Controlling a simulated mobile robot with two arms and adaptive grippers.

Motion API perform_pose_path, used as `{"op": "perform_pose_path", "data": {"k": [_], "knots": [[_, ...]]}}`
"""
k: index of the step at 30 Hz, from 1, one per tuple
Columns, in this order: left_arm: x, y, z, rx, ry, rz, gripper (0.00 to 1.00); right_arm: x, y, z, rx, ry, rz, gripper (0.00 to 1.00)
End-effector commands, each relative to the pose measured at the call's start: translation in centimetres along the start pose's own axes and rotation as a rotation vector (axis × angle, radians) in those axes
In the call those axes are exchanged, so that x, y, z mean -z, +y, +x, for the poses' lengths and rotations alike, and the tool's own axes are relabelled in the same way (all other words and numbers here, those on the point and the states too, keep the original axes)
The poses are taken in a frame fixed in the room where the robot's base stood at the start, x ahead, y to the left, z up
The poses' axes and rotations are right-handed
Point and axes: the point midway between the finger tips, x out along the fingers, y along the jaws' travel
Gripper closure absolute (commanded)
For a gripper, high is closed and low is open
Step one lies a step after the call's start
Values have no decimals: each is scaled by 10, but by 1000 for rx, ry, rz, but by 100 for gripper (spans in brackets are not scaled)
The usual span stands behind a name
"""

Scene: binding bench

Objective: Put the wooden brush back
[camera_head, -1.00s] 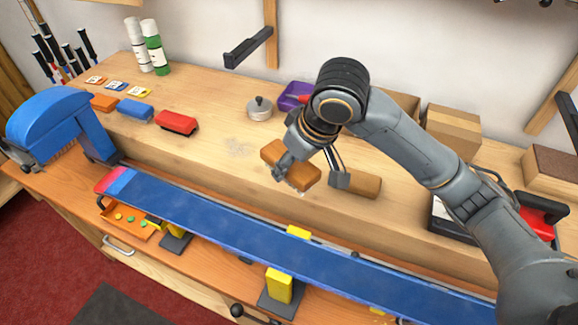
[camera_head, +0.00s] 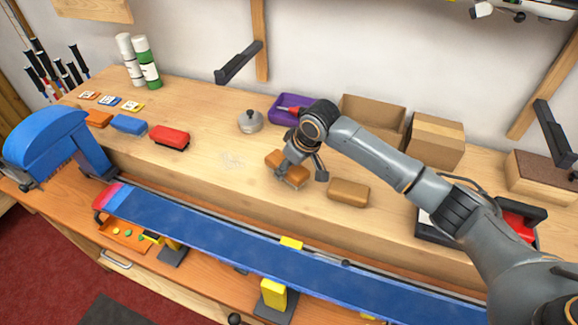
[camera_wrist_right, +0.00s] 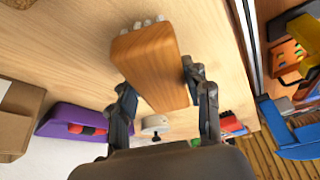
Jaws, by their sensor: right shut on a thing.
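The wooden brush (camera_head: 288,167) is a brown block with pale bristles along one edge. My right gripper (camera_head: 300,164) is shut on it, over the raised wooden shelf (camera_head: 200,185). In the right wrist view the brush (camera_wrist_right: 148,66) lies between the two fingers of the gripper (camera_wrist_right: 165,100), bristles at the far end. I cannot tell whether the bristles touch the shelf. A second brown block (camera_head: 348,192) lies on the shelf just right of the brush. My left gripper is not in view.
A purple tray (camera_head: 281,109) and cardboard boxes (camera_head: 437,140) stand behind. A round lidded pot (camera_head: 250,121) and a red block (camera_head: 169,138) are left of the brush. A pale scattered patch (camera_head: 232,160) marks the shelf. A blue belt (camera_head: 220,240) runs in front, lower down.

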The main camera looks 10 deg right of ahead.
Motion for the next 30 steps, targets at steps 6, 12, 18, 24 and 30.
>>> {"op": "perform_pose_path", "data": {"k": [6, 12, 18, 24, 30], "knots": [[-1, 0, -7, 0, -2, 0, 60, -4, 1, 11, -2, 3, 0, 81], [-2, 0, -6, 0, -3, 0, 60, -4, 0, 11, -2, 3, 0, 81], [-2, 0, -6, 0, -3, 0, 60, -5, 1, 13, -1, 2, 1, 29], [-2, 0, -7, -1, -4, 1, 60, -5, 1, 13, -1, 2, 1, 29], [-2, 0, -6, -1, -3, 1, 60, -4, 1, 7, -2, 4, 0, 29]]}}
